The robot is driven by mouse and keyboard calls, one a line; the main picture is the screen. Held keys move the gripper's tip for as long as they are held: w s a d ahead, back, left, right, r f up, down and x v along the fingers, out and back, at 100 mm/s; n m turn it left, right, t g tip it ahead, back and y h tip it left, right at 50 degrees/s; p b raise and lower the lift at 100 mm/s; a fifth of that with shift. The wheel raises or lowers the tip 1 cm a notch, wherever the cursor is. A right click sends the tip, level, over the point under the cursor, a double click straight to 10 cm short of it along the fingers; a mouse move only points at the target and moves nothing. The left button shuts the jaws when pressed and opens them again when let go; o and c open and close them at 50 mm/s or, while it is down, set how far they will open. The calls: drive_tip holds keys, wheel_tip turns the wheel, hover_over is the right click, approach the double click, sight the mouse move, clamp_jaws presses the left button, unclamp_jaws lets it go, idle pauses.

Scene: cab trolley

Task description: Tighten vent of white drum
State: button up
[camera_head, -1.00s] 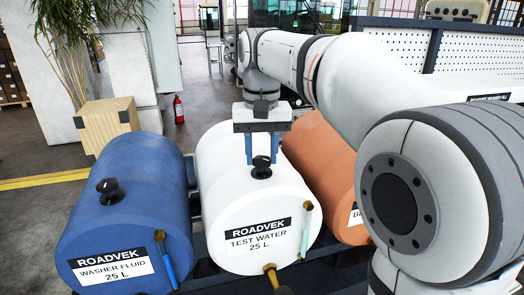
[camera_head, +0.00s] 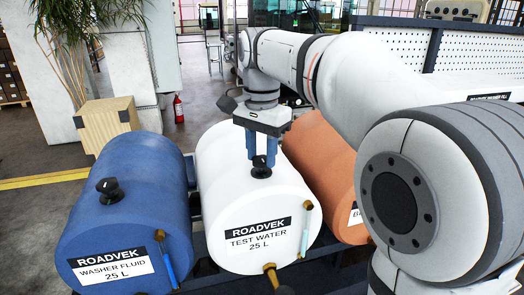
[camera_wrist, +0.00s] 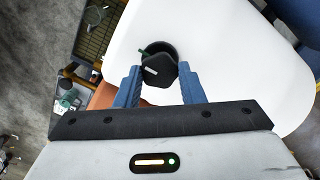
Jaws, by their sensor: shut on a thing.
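The white drum (camera_head: 230,205), labelled TEST WATER 25 L, lies on its side in the middle of the head view. Its black vent (camera_head: 261,172) sits on top of the drum. My gripper (camera_head: 261,158) points down over it with its blue fingers on either side of the vent knob, shut on it. In the wrist view the knob of the vent (camera_wrist: 158,70) shows between the two fingertips, with its round black base behind it. The white drum (camera_wrist: 235,60) fills much of that view. The exact finger contact is partly hidden.
A blue washer fluid drum (camera_head: 120,215) with its own black vent (camera_head: 108,190) lies at left. An orange drum (camera_head: 320,160) lies close at right, partly behind my arm. A brass valve (camera_head: 270,270) and a sight tube (camera_head: 304,230) are at the white drum's front.

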sight(262, 158)
idle(0.5)
drive_tip(key=o, duration=1)
drive_tip(key=shift+r+b, duration=0.35)
drive_tip(key=shift+r, duration=3.55)
